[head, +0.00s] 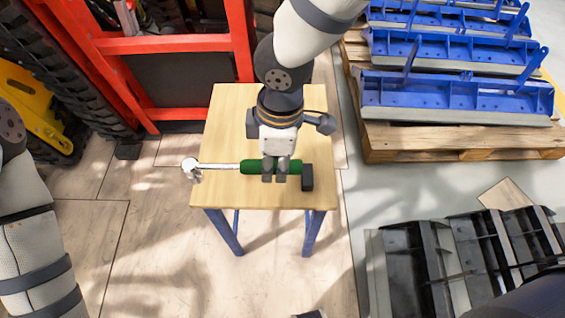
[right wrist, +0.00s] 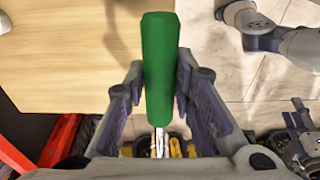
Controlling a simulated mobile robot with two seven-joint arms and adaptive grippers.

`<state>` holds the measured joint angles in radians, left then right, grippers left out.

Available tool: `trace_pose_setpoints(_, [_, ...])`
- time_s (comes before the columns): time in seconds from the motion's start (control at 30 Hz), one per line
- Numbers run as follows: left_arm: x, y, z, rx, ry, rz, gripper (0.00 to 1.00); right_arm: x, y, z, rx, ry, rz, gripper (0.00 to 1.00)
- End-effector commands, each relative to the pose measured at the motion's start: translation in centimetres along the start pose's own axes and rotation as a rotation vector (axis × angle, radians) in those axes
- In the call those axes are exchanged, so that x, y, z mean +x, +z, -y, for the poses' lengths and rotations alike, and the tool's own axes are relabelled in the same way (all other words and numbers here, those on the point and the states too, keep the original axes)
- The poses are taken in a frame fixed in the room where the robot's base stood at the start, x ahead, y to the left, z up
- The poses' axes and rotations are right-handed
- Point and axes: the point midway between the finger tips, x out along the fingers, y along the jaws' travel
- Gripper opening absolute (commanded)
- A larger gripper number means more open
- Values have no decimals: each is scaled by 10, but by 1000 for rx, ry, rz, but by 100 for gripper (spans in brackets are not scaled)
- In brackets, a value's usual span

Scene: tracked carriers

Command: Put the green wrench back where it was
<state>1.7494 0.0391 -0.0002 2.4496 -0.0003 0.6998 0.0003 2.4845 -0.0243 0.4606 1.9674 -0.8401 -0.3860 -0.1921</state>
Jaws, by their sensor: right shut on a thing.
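The green wrench has a green handle (head: 257,167) and a silver shaft and head (head: 192,168) that points left, past the table's left edge. The wrench lies level over the front part of the wooden table (head: 232,120). I cannot tell whether it touches the top. My left gripper is not in view; only its arm shows at the left.
A small black block (head: 307,178) sits on the table just right of the handle. A red frame (head: 170,45) stands behind left. A pallet (head: 420,140) with blue parts (head: 450,92) is at the right, black parts (head: 410,255) at lower right. The table's back left is clear.

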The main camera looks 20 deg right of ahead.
Motion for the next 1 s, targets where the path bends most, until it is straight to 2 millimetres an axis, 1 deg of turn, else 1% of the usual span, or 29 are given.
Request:
trace_pose_setpoints(0.03, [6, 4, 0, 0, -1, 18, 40, 15, 8, -9, 5, -10, 0, 0])
trace_pose_setpoints(0.1, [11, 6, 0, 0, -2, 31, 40, 31, 16, -20, 4, -9, 2, 0])
trace_pose_setpoints(0.2, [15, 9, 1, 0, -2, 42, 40, 45, 24, -32, 2, -5, 0, 0])
trace_pose_setpoints(0.37, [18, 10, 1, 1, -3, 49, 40, 55, 30, -42, 2, -1, -1, 0])
trace_pose_setpoints(0.43, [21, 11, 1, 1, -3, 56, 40, 64, 34, -47, 1, -2, 1, 0])
trace_pose_setpoints(0.5, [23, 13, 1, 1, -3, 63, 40, 79, 34, -46, -1, -3, 2, 0])
trace_pose_setpoints(0.57, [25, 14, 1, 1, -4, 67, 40, 89, 35, -46, -2, -2, 1, 0])
trace_pose_setpoints(0.8, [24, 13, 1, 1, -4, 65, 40, 88, 34, -47, 0, 4, -2, 0])
trace_pose_setpoints(0.93, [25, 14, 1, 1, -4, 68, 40, 92, 35, -47, 0, 3, -1, 0])
trace_pose_setpoints(0.97, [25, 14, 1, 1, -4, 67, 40, 92, 35, -47, 0, 3, 0, 30])
trace_pose_setpoints(1.0, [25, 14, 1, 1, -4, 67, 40, 92, 35, -47, 0, 3, -1, 39])
